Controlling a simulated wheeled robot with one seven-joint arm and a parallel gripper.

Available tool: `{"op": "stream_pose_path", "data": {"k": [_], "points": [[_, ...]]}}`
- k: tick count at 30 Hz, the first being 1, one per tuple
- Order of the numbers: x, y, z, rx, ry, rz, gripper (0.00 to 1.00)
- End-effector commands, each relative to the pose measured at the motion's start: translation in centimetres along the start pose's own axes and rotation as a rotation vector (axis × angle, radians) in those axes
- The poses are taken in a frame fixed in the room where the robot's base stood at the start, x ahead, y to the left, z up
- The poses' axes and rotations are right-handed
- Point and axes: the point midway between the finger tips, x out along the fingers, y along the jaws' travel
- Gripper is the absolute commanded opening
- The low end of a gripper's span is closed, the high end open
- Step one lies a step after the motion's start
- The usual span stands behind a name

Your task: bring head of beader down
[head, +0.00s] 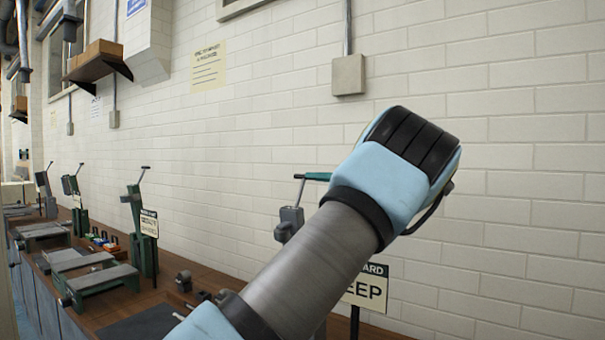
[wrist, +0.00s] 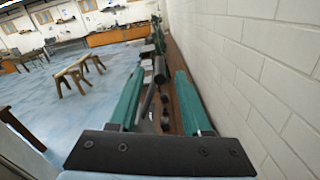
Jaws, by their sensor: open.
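Several lever-headed machines stand along the bench; which one is the beader I cannot tell for certain. The nearest is a grey machine (head: 289,222) with a thin upright lever (head: 299,192), partly hidden behind my arm in the head view. A green machine (head: 140,215) with a raised lever stands further left. My gripper (wrist: 160,78) is open, its two teal fingers pointing along the bench. In the wrist view a dark slanted bar (wrist: 147,102) shows between the fingers; whether it touches them I cannot tell. In the head view a teal tip shows beside the lever top.
The wooden bench (head: 110,312) runs along a white brick wall (head: 500,90), close to the right of the gripper. Signs stand on the bench. In the wrist view a wooden trestle (wrist: 75,74) stands on the blue floor (wrist: 60,112), with open floor around it.

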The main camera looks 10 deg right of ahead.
Motion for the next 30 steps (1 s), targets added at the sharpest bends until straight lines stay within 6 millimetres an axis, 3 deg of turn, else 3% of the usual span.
{"op": "stream_pose_path", "data": {"k": [3,9,21,30], "points": [[2.2,0.1,0.3,0.002,0.001,0.002,0.48],[4.7,0.0,0.1,0.002,0.000,0.001,0.48],[5.4,0.0,0.0,0.000,0.000,0.000,0.48],[5.4,0.0,0.0,0.000,0.000,0.000,0.16]]}}
